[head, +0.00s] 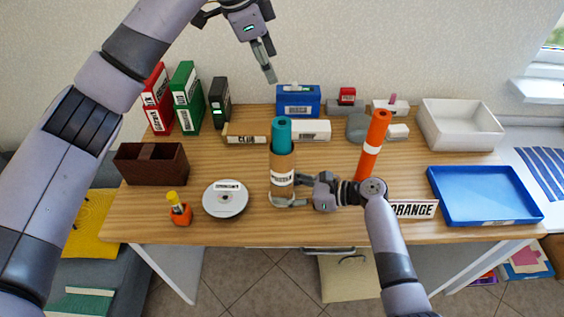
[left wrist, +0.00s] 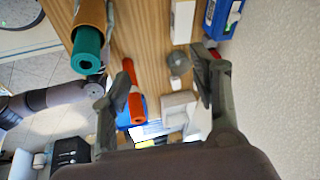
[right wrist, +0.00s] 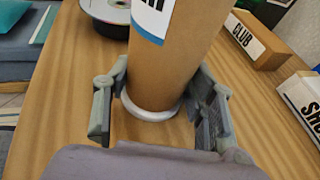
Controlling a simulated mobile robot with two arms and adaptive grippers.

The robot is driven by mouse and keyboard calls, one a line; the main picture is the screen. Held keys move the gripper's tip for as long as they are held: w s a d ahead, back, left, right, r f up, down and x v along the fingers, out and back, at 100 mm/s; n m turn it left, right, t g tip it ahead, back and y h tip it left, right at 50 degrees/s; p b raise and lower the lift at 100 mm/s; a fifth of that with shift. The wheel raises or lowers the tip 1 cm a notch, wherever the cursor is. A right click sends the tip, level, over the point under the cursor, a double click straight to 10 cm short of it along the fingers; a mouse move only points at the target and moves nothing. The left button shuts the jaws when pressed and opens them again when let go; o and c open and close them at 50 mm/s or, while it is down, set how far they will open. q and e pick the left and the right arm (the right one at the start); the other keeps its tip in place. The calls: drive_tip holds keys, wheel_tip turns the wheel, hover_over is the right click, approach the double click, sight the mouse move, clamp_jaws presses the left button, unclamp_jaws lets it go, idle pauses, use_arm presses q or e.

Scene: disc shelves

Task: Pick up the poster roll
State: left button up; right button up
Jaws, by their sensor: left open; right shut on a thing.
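A teal poster roll (head: 281,133) stands upright in a brown cardboard tube (head: 282,163) with a white label and a pale base. Its open end also shows in the left wrist view (left wrist: 87,60). My right gripper (head: 293,189) is shut on the cardboard tube low down, with one finger on each side in the right wrist view (right wrist: 157,112). An orange roll (head: 374,140) with a white band stands upright to the right, by an ORANGE label (head: 411,209). My left gripper (head: 266,70) is open and empty, raised above the back of the table.
A disc stack (head: 225,205) and an orange pot (head: 180,213) stand left of the tube. A brown box (head: 130,170), upright cases (head: 186,98) and a CLUB block (head: 245,139) lie behind. A blue tray (head: 480,215) and a white bin (head: 445,140) are at right.

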sight(282, 134)
use_arm(q)
drive_tip(key=s+d+g+y, duration=0.1)
drive_tip(key=s, duration=0.2)
drive_tip(key=s+m+g+y, duration=0.1)
drive_tip(key=s, duration=0.2)
drive_tip(key=s+d+m+y, duration=0.1)
drive_tip(key=s, duration=0.2)
drive_tip(key=shift+s+d+f+g, duration=0.1)
drive_tip(key=shift+d+g, duration=0.25)
drive_tip(key=shift+g, duration=0.05)
wheel_tip(282, 134, down, 6)
drive_tip(key=shift+s+f, duration=0.1)
drive_tip(key=shift+w+d+f, duration=0.1)
drive_tip(key=shift+w+f, duration=0.1)
drive_tip(key=shift+f, duration=1.25)
drive_tip(key=shift+w+d+f, duration=0.1)
drive_tip(key=shift+w+f, duration=0.1)
drive_tip(key=shift+f, duration=1.25)
drive_tip(key=shift+a, duration=0.1)
drive_tip(key=shift+c, duration=0.5)
drive_tip(key=c, duration=1.2)
